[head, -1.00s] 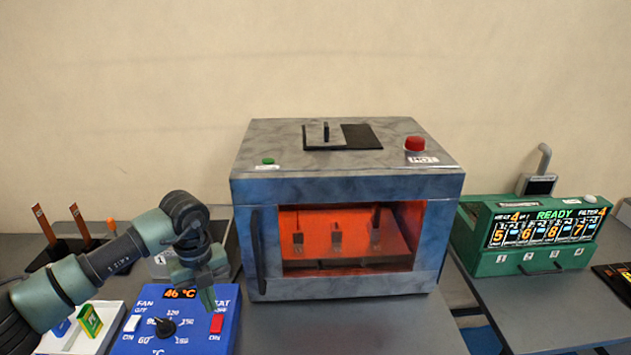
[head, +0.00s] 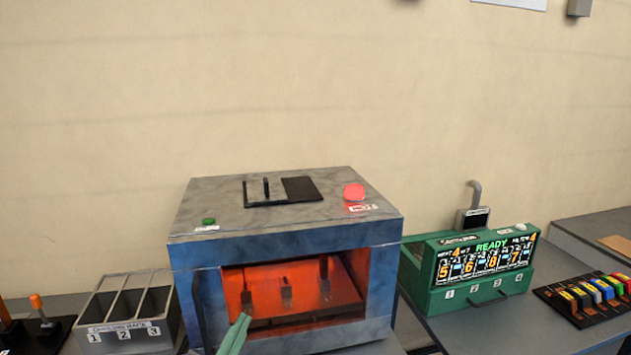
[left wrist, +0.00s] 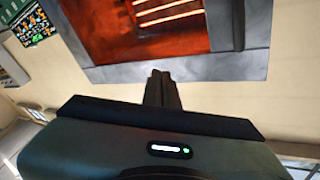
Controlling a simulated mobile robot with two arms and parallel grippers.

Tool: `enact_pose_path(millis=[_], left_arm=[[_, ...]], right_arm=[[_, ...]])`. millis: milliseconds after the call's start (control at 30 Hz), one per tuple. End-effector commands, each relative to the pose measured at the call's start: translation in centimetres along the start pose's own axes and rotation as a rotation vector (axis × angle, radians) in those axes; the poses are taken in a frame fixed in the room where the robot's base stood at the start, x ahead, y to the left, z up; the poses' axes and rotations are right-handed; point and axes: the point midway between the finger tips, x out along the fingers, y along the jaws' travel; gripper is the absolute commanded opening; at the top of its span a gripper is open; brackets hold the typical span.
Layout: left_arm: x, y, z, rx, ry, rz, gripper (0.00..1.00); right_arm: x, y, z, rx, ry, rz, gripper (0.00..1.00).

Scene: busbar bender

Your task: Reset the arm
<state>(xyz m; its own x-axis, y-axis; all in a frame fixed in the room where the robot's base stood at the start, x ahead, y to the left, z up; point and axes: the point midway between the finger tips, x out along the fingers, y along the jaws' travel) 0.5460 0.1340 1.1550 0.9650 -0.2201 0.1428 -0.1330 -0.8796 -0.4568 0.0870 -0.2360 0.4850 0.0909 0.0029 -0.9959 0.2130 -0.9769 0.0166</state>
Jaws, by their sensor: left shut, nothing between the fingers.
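My left gripper (head: 236,333) shows at the bottom of the head view, its green fingertips in front of the oven's lower left front. Its fingers are shut with nothing between them. In the left wrist view the shut fingers (left wrist: 162,88) point toward the oven, whose front and glowing window (left wrist: 150,28) fill the top. The rest of the left arm is below the head view. The grey-blue oven (head: 285,238) has an orange-lit window with several dark hanging pieces inside. My right gripper is not in view.
On the oven top are a green button (head: 208,221), a black sliding hatch (head: 302,188) and a lit red button (head: 354,193). A grey rack (head: 128,331) with three numbered slots stands left. Right are a green "READY" tester (head: 468,267) and a block of coloured pieces (head: 590,298).

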Motion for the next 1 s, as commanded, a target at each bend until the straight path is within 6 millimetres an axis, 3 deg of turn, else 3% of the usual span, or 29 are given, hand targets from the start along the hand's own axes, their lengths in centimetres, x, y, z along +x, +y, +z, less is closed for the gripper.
enact_pose_path(millis=[33,100,200,300,500,767,800,1000], left_arm=[[-2.0,-0.4,3.5,-0.069,-0.161,-0.039,0.00],[-5.0,-0.5,8.0,-0.137,-0.371,-0.065,0.00],[-10.3,0.8,13.1,-0.214,-0.646,-0.052,0.00],[-15.4,2.4,16.1,-0.269,-0.858,-0.008,0.00],[-23.1,5.4,18.4,-0.336,-1.135,0.100,0.00],[-31.2,8.5,18.5,-0.401,-1.385,0.257,0.00],[-31.9,9.0,18.9,-0.405,-1.409,0.276,0.00],[-31.3,11.7,24.6,-0.399,-1.424,0.280,0.00]], right_arm=[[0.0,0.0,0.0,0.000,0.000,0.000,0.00],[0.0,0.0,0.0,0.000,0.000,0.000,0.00],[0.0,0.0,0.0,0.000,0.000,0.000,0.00],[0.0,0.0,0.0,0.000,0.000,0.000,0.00],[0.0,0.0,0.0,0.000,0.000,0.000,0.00],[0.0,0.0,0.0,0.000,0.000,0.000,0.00],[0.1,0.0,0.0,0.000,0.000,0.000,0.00],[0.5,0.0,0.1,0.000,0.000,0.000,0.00]])
